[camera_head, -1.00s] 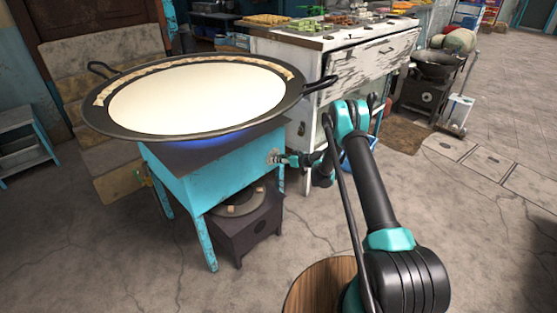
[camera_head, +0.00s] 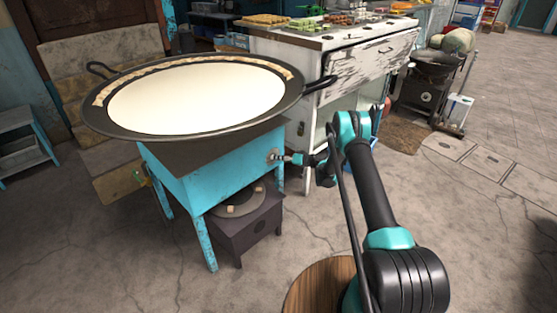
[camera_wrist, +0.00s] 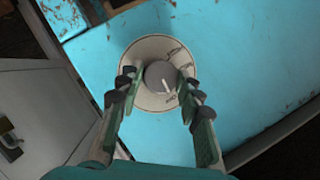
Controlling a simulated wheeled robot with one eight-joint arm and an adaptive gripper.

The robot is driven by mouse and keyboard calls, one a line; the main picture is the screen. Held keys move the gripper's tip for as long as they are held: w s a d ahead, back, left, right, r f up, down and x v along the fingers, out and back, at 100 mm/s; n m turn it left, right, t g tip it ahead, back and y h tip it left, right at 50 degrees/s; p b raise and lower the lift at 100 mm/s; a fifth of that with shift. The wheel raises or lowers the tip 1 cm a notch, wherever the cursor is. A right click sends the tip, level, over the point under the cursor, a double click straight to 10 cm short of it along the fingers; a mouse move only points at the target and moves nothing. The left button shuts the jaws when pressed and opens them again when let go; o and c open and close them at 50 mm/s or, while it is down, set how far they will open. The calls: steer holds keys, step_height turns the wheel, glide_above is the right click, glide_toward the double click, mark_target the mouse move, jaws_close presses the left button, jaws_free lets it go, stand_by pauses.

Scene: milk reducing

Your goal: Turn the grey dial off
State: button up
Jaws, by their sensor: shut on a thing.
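The grey dial (camera_wrist: 160,77) sits on a round pale plate (camera_wrist: 152,52) on the blue stove's side panel. Its white mark points down and slightly right in the wrist view, near a small label. My gripper (camera_wrist: 158,80) has a finger on each side of the dial and is shut on it.
A dark low burner box (camera_head: 245,235) stands under the stove. A worn white counter (camera_head: 365,65) with food trays is behind my arm. A grey shelf (camera_head: 25,150) is at the left.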

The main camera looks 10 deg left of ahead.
steer(key=o, duration=1.1)
steer(key=shift+o, duration=0.2)
steer(key=shift+d, duration=0.15)
steer(key=v, duration=1.1)
steer(key=shift+s+d, duration=0.2)
steer(key=shift+d, duration=0.15)
steer(key=shift+r, duration=0.1)
